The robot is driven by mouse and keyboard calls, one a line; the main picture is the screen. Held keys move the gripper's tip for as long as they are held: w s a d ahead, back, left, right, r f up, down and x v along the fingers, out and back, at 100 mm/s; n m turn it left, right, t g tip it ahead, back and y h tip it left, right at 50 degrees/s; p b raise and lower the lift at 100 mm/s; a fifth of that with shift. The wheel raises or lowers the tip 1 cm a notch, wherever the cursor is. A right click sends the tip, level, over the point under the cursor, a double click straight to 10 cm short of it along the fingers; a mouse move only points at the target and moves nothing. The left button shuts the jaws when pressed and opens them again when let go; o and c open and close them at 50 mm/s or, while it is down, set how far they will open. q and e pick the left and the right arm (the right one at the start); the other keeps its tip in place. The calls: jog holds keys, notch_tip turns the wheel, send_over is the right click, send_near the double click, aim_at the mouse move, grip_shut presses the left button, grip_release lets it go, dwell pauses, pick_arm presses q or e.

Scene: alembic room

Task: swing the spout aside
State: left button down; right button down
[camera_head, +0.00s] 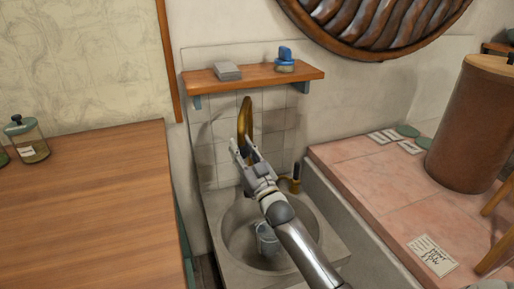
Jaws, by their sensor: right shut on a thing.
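The brass spout (245,117) rises in front of the tiled wall behind the sink, its curved upper part showing above my right gripper. My right gripper (243,146) comes in from the lower right and is shut on the spout. The gripper and arm hide the spout's lower part and base. A grey stone sink (232,238) with a round basin lies below, and a metal cup (267,241) stands in the basin, partly behind my arm. My left gripper is out of view.
A small wooden shelf (252,77) above the spout holds a grey block (227,71) and a blue-topped item (285,60). A small brass fitting (293,182) stands right of the gripper. A wooden counter (90,210) is left; a pink tiled ledge (385,185) is right.

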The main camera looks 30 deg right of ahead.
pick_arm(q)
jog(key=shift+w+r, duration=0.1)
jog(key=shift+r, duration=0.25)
pick_arm(e)
jog(key=shift+w+a, duration=0.85)
jog(key=shift+a, duration=0.15)
jog(key=shift+w+a, duration=0.8)
jog(key=shift+a, duration=0.2)
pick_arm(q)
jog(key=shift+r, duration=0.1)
pick_arm(e)
jog(key=c, duration=1.5)
grip_release()
jog(key=shift+f, duration=0.1)
jog(key=o, duration=0.3)
jog(key=shift+a, duration=0.15)
jog(key=shift+o, duration=0.2)
jog(key=v, duration=1.2)
